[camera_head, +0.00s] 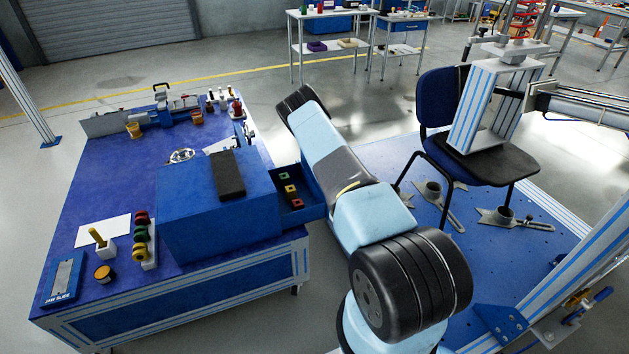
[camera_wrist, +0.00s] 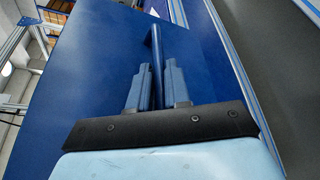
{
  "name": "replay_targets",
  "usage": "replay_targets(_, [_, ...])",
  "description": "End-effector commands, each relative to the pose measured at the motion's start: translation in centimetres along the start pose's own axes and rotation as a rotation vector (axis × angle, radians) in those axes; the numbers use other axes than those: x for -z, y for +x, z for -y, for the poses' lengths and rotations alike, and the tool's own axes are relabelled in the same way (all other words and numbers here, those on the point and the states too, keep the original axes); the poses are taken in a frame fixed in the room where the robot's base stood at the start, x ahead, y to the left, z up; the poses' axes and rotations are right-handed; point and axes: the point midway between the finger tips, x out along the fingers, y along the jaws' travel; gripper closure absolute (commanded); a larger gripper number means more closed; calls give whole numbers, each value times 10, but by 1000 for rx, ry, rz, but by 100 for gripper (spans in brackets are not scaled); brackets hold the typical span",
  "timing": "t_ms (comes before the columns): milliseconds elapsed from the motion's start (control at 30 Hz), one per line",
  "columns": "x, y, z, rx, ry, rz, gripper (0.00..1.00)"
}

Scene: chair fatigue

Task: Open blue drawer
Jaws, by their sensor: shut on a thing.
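The blue drawer (camera_head: 304,214) is partly pulled out from the right side of a blue cabinet (camera_head: 205,230) on the workbench. Small green, yellow and red pieces (camera_head: 290,189) lie inside it. In the wrist view my gripper (camera_wrist: 160,84) is shut on a slim blue handle bar (camera_wrist: 156,42), which runs up between its two fingers. A broad blue surface (camera_wrist: 105,65) lies behind the fingers. In the head view my arm crosses in front of the drawer's outer end and hides the handle and my fingertips.
A black pad (camera_head: 229,174) lies on the cabinet. The blue workbench (camera_head: 95,185) also holds a vise (camera_head: 176,106), cups and small parts. To the right, a chair (camera_head: 480,165) stands on a blue platform under a test frame.

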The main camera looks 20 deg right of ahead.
Motion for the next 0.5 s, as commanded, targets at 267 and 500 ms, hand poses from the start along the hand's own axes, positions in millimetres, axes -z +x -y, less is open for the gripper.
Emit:
replay_targets(267, [-4, -5, 9, 7, 4, -5, 100])
replay_targets(500, [-4, -5, 9, 8, 5, -5, 100])
